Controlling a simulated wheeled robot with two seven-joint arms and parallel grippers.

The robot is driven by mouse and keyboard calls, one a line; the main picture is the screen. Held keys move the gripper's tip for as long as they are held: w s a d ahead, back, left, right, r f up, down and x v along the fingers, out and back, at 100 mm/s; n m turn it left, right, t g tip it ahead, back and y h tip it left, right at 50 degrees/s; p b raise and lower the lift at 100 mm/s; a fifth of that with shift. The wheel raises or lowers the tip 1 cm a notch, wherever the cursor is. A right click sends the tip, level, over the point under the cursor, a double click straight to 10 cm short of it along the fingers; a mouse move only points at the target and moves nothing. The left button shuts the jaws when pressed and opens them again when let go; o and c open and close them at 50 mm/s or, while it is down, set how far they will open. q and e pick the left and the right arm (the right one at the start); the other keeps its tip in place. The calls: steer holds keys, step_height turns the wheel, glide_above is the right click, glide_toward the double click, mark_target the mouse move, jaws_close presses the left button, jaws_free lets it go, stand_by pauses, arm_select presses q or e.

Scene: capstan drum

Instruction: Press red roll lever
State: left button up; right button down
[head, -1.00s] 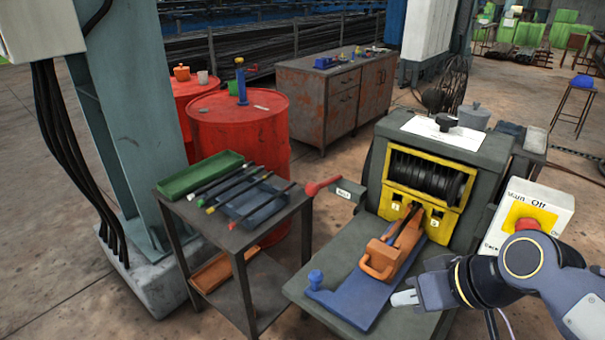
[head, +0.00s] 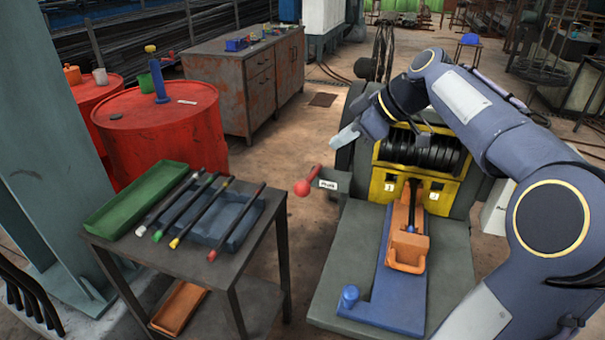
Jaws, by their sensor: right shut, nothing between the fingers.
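The red roll lever (head: 304,187) sticks out from the left side of the grey capstan machine, with its red knob toward me and a small white label (head: 328,184) beside it. My right gripper (head: 342,137) is shut and empty. It hangs above and a little right of the lever in the picture, clear of the knob. My right arm reaches over the machine and hides much of its top and right side. My left gripper is not in view.
The machine has a yellow front frame (head: 447,193) with black rollers. At left, a side table holds a green tray (head: 136,198) and several rods. Red drums (head: 165,135) stand behind.

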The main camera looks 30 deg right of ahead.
glide_above(309, 188)
step_height(309, 188, down, 7)
step_height(309, 188, down, 3)
steer(key=shift+f, duration=0.6)
